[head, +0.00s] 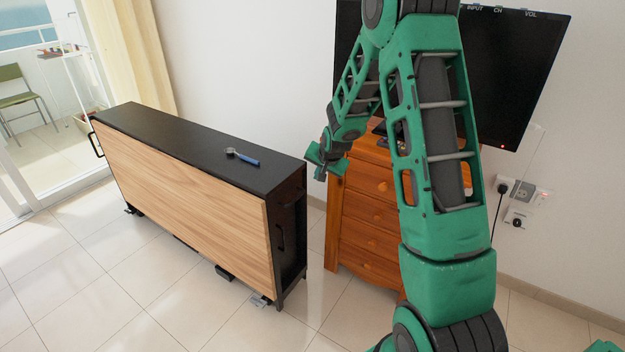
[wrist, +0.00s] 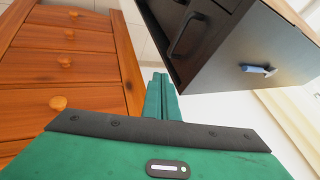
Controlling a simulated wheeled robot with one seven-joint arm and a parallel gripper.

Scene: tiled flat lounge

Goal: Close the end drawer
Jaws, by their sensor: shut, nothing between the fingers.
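The black and wood cabinet (head: 190,190) stands left of centre in the head view. Its narrow black end (head: 289,225) faces right and carries dark handles. In the wrist view this end shows at the top, with a black bar handle (wrist: 187,35) on a dark drawer front (wrist: 206,37). I cannot tell how far any end drawer stands out. My gripper (head: 322,160) is shut and empty, just right of the cabinet's top right corner and apart from the handle. Its green fingers (wrist: 160,92) are together in the wrist view.
A blue-handled tool (head: 242,157) lies on the cabinet top. An orange wooden chest of drawers (head: 368,210) stands close to the right of the cabinet, with a black television (head: 515,70) above it. Tiled floor (head: 120,285) is clear in front of the cabinet.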

